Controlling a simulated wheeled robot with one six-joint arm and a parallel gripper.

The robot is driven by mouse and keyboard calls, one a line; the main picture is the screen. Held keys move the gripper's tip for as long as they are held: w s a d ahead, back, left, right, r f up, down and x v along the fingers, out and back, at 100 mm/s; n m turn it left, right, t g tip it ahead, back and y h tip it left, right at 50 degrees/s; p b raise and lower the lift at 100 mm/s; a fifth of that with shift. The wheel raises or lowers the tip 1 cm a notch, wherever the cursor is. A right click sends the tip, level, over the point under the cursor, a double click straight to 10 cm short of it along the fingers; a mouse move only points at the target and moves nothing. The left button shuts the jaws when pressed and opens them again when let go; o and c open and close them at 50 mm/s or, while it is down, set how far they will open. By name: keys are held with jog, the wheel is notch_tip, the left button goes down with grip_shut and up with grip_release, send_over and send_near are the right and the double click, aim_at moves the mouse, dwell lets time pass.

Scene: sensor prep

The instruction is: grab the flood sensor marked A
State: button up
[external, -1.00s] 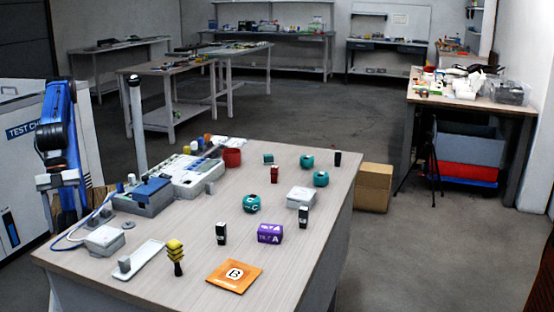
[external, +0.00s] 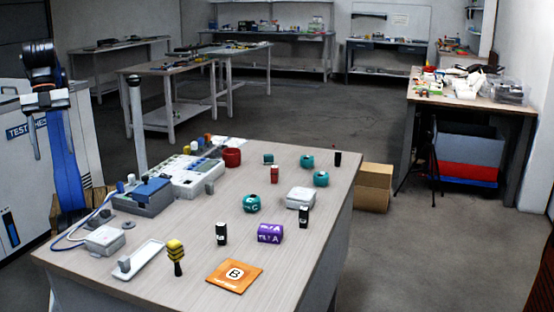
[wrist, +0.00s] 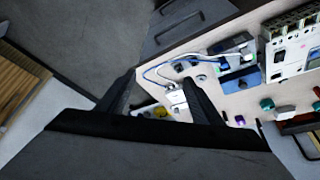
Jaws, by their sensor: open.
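A purple block-like object (external: 270,233) with a white A on its side stands near the front right of the table. It fits the flood sensor marked A, but its other lettering is too small to read surely. A small purple patch (wrist: 239,119) in the wrist view appears to be the same object. My gripper (wrist: 159,80) is open and empty. In the external view my gripper (external: 50,135) is raised at the far left, beyond the table's left edge and well away from the purple object.
Black upright pieces (external: 221,233) (external: 304,216) flank the purple object. An orange mat marked B (external: 234,275) lies in front of it, a white box (external: 300,198) behind. A tall post (external: 137,125) rises near the table's left side.

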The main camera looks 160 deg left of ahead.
jog(key=w+a+r+n+g+y, duration=0.1)
jog(key=w+a+r+n, duration=0.1)
jog(key=w+a+r, duration=0.4)
jog(key=w+a+r+n+g, duration=0.1)
jog(key=w+a+r+n, duration=0.15)
jog(key=w+a, duration=0.7)
jog(key=w+a+r+n+g, duration=0.1)
jog(key=w+a+n, duration=0.2)
jog(key=a, duration=1.9)
jog(key=n+g+h, duration=0.1)
jog(key=n, duration=0.5)
send_over(306, 157)
notch_tip(306, 157, down, 12)
jog(key=shift+f, duration=6.4)
jog(key=shift+w, duration=0.1)
